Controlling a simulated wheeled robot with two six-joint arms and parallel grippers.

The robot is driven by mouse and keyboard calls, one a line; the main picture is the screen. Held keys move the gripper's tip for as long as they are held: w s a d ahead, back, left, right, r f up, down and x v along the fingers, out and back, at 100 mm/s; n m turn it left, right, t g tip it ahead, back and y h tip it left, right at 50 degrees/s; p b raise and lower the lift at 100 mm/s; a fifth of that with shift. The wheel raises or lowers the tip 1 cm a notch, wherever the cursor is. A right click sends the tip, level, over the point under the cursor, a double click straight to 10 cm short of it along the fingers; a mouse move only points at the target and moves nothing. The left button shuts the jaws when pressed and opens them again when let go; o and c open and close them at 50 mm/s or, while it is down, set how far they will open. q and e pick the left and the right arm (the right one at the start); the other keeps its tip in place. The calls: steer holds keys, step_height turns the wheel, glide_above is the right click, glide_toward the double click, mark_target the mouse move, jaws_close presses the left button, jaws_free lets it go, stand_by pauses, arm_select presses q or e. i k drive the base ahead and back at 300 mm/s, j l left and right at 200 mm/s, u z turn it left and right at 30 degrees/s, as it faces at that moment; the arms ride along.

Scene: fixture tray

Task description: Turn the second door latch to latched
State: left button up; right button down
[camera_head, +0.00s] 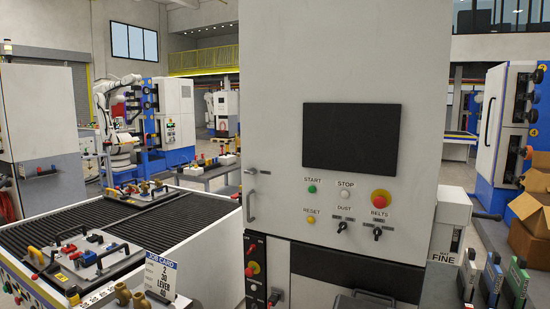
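A tall light grey machine cabinet (270,80) stands in the middle of the view. On its left edge are a small grey latch-like lever (252,171), roughly level, and a vertical bar handle (250,206) below it. Lower down, a dark side panel (254,283) carries red and yellow controls and a small lever (274,298) near the bottom edge. I cannot tell which part is the second door latch, nor its latched or unlatched state. Neither of my grippers is in view.
The cabinet front has a dark screen (351,138), buttons, a red stop knob (381,198) and two switches. At left is a ribbed black table (130,217) with fixture trays (85,262) and a job card (160,277). Cardboard boxes (530,215) stand at right.

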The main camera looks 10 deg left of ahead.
mark_target(252, 171)
steer(key=i+j, duration=0.25)
steer(key=i, duration=0.15)
steer(key=i+j+u, duration=0.1)
steer(key=i+j, duration=0.2)
steer(key=i, duration=0.15)
steer(key=i+j, duration=0.25)
steer(key=i, duration=0.15)
